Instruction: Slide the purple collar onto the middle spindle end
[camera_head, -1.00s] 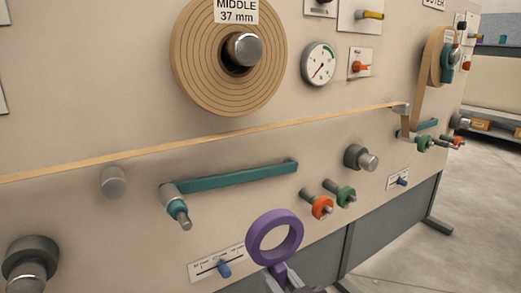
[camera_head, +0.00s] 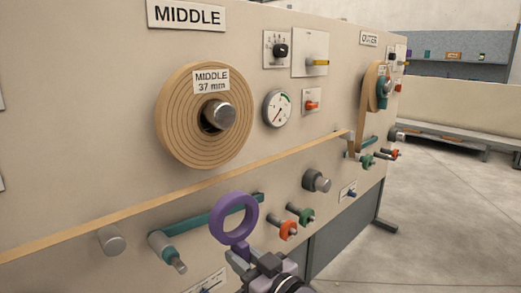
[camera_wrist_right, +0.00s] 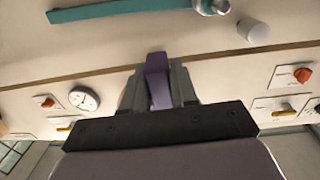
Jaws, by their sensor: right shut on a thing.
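The purple collar (camera_head: 253,216) is an upright ring with a tab below it. My right gripper (camera_head: 243,258) is shut on that tab and holds the collar in the air in front of the panel. In the right wrist view the purple tab (camera_wrist_right: 158,82) sits between the two fingers (camera_wrist_right: 160,88); the ring is not visible there. The middle spindle end (camera_head: 224,114) is a silver cylinder sticking out of the tan wound roll (camera_head: 173,125). The collar is below it and slightly right, clearly apart. My left gripper is not in view.
A teal lever (camera_head: 190,228) runs behind the collar. Orange (camera_head: 287,229) and green (camera_head: 304,215) knobs and a grey roller (camera_head: 317,181) stick out to its right. A tan strip (camera_head: 200,188) crosses the panel between collar and spindle. A gauge (camera_head: 277,108) is right of the roll.

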